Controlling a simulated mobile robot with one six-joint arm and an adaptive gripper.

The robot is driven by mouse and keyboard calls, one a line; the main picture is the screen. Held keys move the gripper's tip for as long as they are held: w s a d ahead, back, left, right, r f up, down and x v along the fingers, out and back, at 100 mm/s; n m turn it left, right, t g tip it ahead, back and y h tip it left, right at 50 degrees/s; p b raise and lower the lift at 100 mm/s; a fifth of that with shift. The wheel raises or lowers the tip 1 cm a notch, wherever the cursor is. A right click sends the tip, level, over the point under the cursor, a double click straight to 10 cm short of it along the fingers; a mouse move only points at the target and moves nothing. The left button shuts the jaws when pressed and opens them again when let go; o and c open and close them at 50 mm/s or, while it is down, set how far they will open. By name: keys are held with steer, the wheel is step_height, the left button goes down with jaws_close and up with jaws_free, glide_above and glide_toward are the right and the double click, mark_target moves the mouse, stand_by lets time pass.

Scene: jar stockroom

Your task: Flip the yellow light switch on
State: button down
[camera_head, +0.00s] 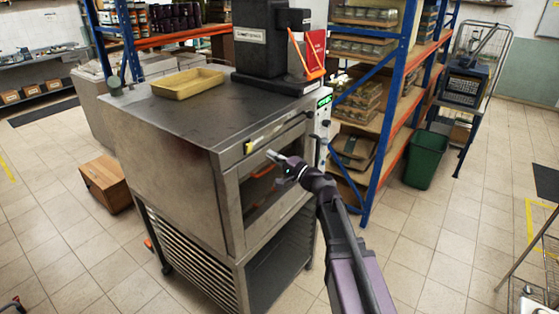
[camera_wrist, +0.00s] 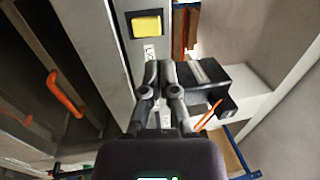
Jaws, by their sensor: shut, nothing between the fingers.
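The yellow light switch (camera_wrist: 147,26) is a yellow rocker in a black frame on the light grey front panel, near the top of the wrist view. In the head view it shows as a small yellow patch (camera_head: 249,148) on the upper front strip of the steel oven (camera_head: 185,185). My gripper (camera_head: 272,155) is shut and empty, just right of the switch and close to the oven front. In the wrist view my fingertips (camera_wrist: 160,66) are below the switch and apart from it. I cannot tell the switch's position.
A black machine (camera_head: 265,45) and a yellow tray (camera_head: 188,82) stand on the oven top. The oven door has an orange handle (camera_wrist: 65,94). A blue-framed shelf (camera_head: 380,125) stands close on the right, with a green bin (camera_head: 425,158) beside it.

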mark_target(258, 146)
steer(key=shift+p+x, duration=0.5)
steer(key=shift+x, duration=2.65)
steer(key=shift+d, duration=0.15)
